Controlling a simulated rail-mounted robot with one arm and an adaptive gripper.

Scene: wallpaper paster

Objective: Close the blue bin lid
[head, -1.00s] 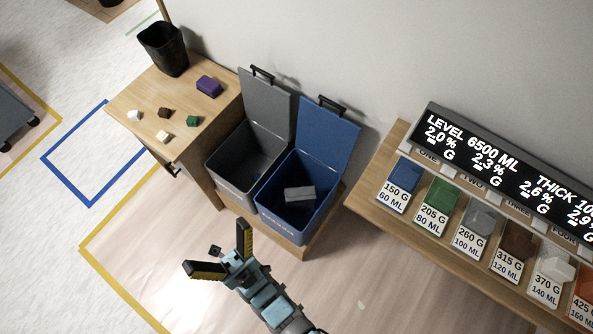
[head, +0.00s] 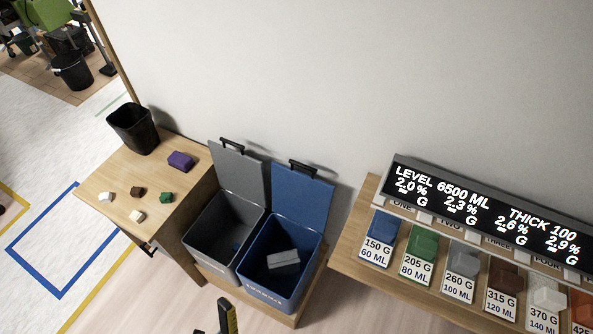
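The blue bin (head: 281,272) stands on a low wooden base, right of a grey bin. Its blue lid (head: 303,194) is open, tilted up and back toward the wall, with a black handle (head: 303,167) at its top edge. A grey block (head: 283,259) lies inside the blue bin. My gripper (head: 222,322) shows only in part at the bottom edge, in front of the bins and apart from them. One yellow-and-black finger is clear; the rest is cut off, so its opening does not show.
The grey bin (head: 223,236) also has its lid (head: 239,171) open. A wooden table (head: 170,206) with a black basket (head: 133,128) and several small blocks stands left. A shelf (head: 345,252) with coloured blocks and a display (head: 490,207) stands right.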

